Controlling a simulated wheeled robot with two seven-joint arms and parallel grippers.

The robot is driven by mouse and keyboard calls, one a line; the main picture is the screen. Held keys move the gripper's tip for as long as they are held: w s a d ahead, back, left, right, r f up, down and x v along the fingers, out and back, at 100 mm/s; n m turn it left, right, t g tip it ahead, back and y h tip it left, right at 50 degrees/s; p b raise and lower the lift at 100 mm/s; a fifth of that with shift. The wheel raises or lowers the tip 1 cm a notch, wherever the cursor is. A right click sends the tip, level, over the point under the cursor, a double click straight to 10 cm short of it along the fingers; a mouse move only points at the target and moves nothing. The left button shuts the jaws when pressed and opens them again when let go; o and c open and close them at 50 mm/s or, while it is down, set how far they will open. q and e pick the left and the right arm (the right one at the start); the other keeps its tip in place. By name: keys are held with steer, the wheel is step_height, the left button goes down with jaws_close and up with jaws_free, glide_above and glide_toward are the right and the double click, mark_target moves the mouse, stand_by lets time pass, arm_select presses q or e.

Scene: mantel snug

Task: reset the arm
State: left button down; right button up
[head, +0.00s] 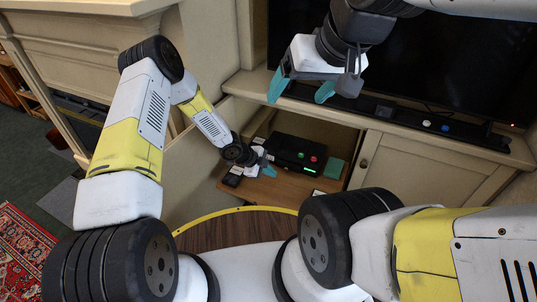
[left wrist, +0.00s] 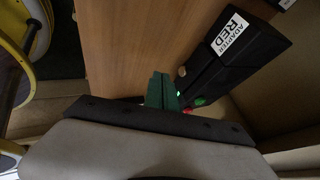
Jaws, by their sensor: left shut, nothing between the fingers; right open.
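My left gripper (head: 266,168) is low, at the open cabinet bay, just left of a black box. Its teal fingertips are together and empty; they also show in the left wrist view (left wrist: 162,92). The black box (head: 290,150) lies on a wooden shelf and carries a red button, a green button and a green light. In the left wrist view the box (left wrist: 222,62) has a label reading "ADAPTER RED". My right gripper (head: 300,92) is high in front of the television, its teal fingers apart and nothing between them.
The wooden shelf (head: 262,190) also bears a teal pad (head: 334,169) and small dark items (head: 232,178) at its left. A closed cabinet door (head: 385,165) is to the right. The television (head: 440,75) stands on the cabinet top, with small blue and white round items in front.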

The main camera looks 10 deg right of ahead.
arm_select(q)
steer(key=w+a+r+n+t+y, duration=0.1)
steer(key=a+r+n+y, duration=0.15)
steer(key=a+r, duration=0.65)
steer(key=w+a+r+n+t+y, duration=0.15)
steer(key=a+r+n, duration=0.35)
steer(key=r, duration=0.8)
steer(key=a+r+n+t+y, duration=0.2)
steer(key=a+r+n, duration=0.1)
steer(key=a+r, duration=0.65)
steer(key=s+a+r+n+y, duration=0.1)
steer(key=s+a+r+n, duration=0.15)
steer(key=s+r, duration=0.3)
steer(key=s+a+r+n, duration=0.2)
steer(key=s+r+n, duration=0.25)
steer(key=r, duration=0.25)
steer(key=s+r+n+h, duration=0.1)
steer(key=s+r+n, duration=0.1)
steer(key=s, duration=0.6)
steer(key=s+r+n+h, duration=0.1)
steer(key=s+r+n, duration=0.2)
steer(key=s, duration=0.5)
steer(key=shift+s+d+n, duration=0.15)
steer(key=shift+s+n, duration=0.25)
steer(key=shift+n, duration=0.25)
